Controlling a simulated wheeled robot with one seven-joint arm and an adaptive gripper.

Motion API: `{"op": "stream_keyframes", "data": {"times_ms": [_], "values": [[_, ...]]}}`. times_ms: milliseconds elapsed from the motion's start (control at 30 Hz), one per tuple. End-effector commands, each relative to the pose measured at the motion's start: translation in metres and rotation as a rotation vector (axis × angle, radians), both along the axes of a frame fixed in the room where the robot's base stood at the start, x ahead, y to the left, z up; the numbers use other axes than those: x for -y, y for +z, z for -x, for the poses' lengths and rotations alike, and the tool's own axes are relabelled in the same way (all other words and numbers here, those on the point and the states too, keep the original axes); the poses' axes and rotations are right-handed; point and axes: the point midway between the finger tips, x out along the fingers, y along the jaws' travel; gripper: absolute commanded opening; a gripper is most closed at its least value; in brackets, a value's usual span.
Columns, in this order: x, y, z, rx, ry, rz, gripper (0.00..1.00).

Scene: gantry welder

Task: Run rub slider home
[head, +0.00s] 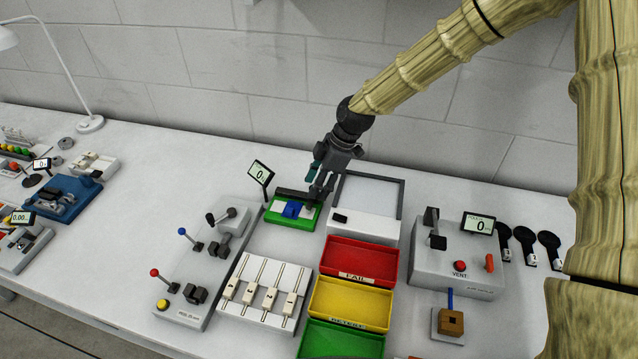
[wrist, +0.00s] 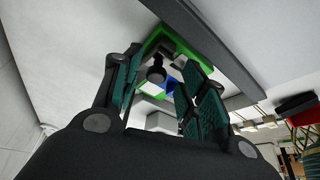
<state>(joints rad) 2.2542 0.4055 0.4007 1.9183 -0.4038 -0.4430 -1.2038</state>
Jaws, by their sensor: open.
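A small device with a green base (head: 283,219) stands at the back middle of the bench, with a display reading 0 at its left. A blue block (head: 292,209) sits on it, and a dark bar (head: 290,193) runs along its back. I cannot tell for sure which part is the rub slider. My gripper (head: 320,187) is over the right end of this device, fingers pointing down. In the wrist view the fingers are apart, with a dark round knob (wrist: 156,74), the blue block (wrist: 171,86) and the green base (wrist: 195,50) seen between them. Contact cannot be told.
A grey-framed panel (head: 401,200) stands just right of the device. Red (head: 340,275), yellow and green bins lie in front. A lever box (head: 205,265) and a white slider board (head: 262,313) are front left. A vent station (head: 455,278) is at the right.

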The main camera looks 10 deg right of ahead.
Motion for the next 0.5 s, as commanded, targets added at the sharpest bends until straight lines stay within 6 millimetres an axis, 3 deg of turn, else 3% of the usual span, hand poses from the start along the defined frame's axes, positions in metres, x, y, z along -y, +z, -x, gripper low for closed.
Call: {"op": "stream_keyframes", "data": {"times_ms": [267,500], "values": [[0.008,0.019,-0.001,0.005,-0.002,-0.001,0.42],[0.025,0.059,0.0,0.004,-0.002,-0.002,0.42]]}}
